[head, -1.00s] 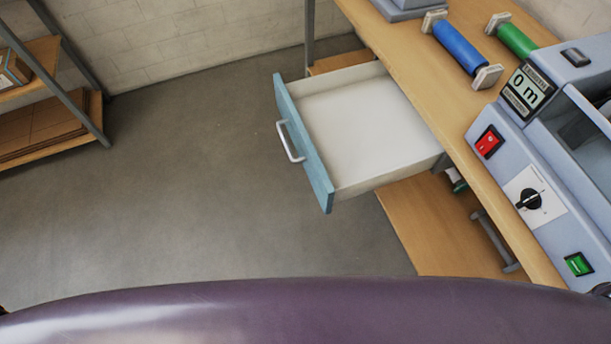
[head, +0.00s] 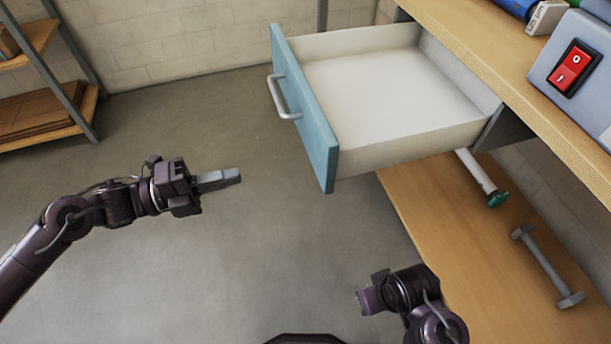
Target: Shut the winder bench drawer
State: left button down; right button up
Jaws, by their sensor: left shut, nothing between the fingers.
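The winder bench drawer (head: 390,98) is pulled far out of the bench and looks empty inside. Its blue front (head: 310,110) faces left and carries a pale bar handle (head: 281,97). My left gripper (head: 236,177) is shut and empty over the floor, to the left of and below the drawer front in the picture, apart from it. My right arm's wrist (head: 400,290) shows at the bottom, in front of the lower shelf. Its fingers cannot be made out.
The bench top (head: 500,60) runs along the upper right with a machine bearing a red switch (head: 574,68). The lower shelf (head: 440,220) holds a green-ended roll (head: 484,178) and a grey bar (head: 547,266). A shelf rack (head: 45,125) stands at left. The floor left of the drawer is clear.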

aim_at(317, 156)
pick_arm(q)
jog(key=x, duration=1.4)
pick_arm(e)
jog(key=shift+w+a+t, duration=0.25)
jog(key=shift+a+t, duration=0.05)
jog(key=shift+a, duration=0.1)
pick_arm(q)
jog(key=shift+d+b, duration=0.1)
jog(key=shift+b, duration=0.25)
pick_arm(e)
jog(key=shift+f, duration=0.1)
